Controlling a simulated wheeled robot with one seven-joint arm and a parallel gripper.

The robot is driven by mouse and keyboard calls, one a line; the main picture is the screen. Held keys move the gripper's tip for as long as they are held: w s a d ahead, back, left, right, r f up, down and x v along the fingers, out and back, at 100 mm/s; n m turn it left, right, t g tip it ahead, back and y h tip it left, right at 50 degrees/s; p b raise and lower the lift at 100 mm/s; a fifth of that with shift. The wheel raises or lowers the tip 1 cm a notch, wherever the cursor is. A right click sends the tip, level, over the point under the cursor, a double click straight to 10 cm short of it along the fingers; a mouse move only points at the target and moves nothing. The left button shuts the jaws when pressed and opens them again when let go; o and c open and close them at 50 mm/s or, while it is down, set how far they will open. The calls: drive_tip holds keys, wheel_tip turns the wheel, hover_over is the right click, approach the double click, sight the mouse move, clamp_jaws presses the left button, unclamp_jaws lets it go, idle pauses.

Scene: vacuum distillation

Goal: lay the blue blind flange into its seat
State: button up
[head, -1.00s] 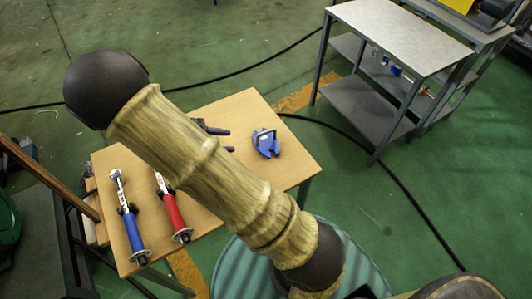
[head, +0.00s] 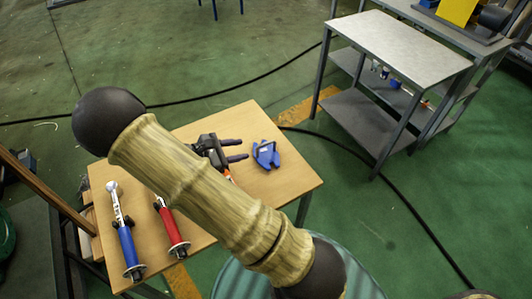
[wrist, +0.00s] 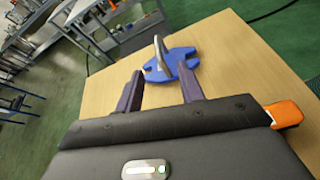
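The blue blind flange (head: 266,155) lies on the wooden table near its right corner. In the wrist view the flange (wrist: 181,64) is a notched blue plate with a grey upright piece on it. My gripper (head: 241,149) is low over the table, left of the flange and pointing at it. In the wrist view my gripper (wrist: 160,88) is open, its two dark fingers apart with nothing between them. The flange is just beyond the fingertips. My arm hides part of the table. I cannot make out the seat in these views.
On the wooden table (head: 210,120) lie a blue-handled tool (head: 128,243) and a red-handled tool (head: 171,226). An orange part (wrist: 285,113) shows beside my gripper. A grey metal table (head: 405,42) stands at the upper right. A black cable crosses the green floor.

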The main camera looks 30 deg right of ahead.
sight(263, 145)
drive_tip(key=x, duration=0.5)
drive_tip(key=shift+d+f, duration=0.1)
drive_tip(key=shift+d, duration=0.2)
drive_tip(key=shift+r+x, duration=0.2)
drive_tip(key=shift+x, duration=2.4)
drive_tip(key=shift+r, duration=0.1)
clamp_jaws()
